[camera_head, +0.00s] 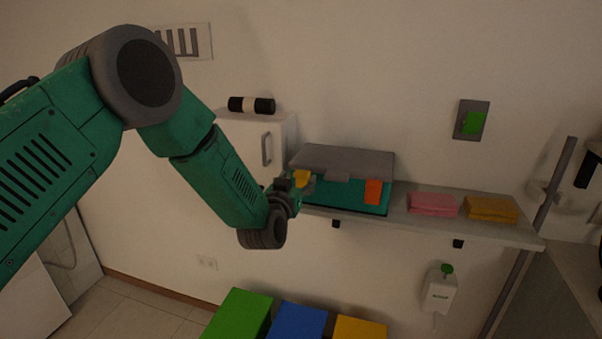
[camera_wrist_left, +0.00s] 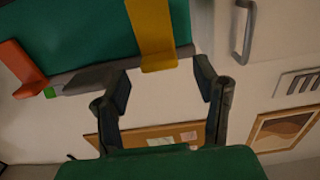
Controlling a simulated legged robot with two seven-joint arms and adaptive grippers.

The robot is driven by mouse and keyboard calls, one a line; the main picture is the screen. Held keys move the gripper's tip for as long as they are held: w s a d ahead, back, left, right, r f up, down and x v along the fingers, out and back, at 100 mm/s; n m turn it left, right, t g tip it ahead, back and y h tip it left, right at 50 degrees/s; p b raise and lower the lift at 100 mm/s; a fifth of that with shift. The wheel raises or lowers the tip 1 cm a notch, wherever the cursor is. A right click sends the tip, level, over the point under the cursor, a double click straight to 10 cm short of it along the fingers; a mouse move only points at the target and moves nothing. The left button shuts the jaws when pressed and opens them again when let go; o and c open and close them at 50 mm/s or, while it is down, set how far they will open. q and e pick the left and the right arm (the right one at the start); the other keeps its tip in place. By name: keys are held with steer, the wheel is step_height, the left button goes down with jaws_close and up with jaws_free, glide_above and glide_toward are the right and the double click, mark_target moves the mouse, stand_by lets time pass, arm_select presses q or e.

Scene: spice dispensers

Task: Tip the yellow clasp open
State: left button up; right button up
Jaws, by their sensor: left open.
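The teal box (camera_head: 342,194) with a grey lid (camera_head: 343,158) sits on the wall shelf. Its yellow clasp (camera_head: 303,178) is at the left of the front, partly hidden by my gripper. In the left wrist view the yellow clasp (camera_wrist_left: 154,38) runs along the teal wall, its end between and just beyond my fingertips. My left gripper (camera_head: 285,187) is open and empty. In the wrist view its fingers (camera_wrist_left: 163,82) stand apart on either side of the clasp's end, with no contact visible. The right gripper is not in view.
An orange clasp (camera_head: 373,191) is at the box's right; it also shows in the wrist view (camera_wrist_left: 20,66). Folded pink (camera_head: 433,204) and yellow (camera_head: 490,209) cloths lie on the shelf (camera_head: 451,227). A white cabinet (camera_head: 265,142) with a handle stands left of the box.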

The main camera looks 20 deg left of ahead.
mark_target(300, 176)
arm_select(q)
steer(key=shift+w, duration=1.5)
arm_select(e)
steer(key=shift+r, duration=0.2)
